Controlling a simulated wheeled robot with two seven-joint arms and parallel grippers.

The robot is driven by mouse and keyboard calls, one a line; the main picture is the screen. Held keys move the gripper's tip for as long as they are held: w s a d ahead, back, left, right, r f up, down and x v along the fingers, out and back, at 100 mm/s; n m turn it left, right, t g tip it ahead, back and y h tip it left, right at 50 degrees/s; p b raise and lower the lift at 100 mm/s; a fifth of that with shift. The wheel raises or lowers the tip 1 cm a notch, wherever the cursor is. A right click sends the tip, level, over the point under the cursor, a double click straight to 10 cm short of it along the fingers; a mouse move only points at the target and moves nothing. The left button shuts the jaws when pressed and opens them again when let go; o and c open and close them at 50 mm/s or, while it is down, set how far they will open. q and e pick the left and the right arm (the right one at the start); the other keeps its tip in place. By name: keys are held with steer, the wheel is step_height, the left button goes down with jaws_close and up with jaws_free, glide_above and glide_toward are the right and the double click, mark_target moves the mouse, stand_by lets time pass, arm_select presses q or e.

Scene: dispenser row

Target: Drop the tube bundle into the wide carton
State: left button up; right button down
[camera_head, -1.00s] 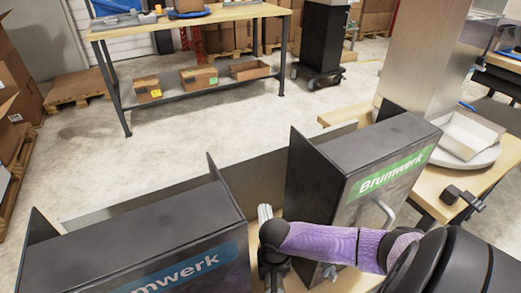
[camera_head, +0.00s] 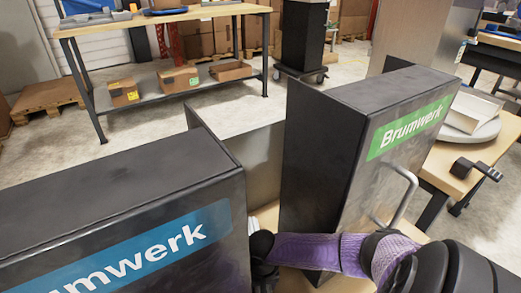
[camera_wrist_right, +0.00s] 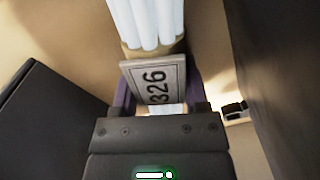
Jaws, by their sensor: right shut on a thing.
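My left gripper is not in view.
A dark dispenser with a blue label (camera_head: 130,250) stands left of my right gripper, and one with a green label (camera_head: 405,135) stands right of it. The gap is narrow. A workbench (camera_head: 165,17) with small boxes on its shelf is farther back.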

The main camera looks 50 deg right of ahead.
steer(key=shift+f, duration=0.15)
steer(key=shift+c, duration=0.5)
jaws_free()
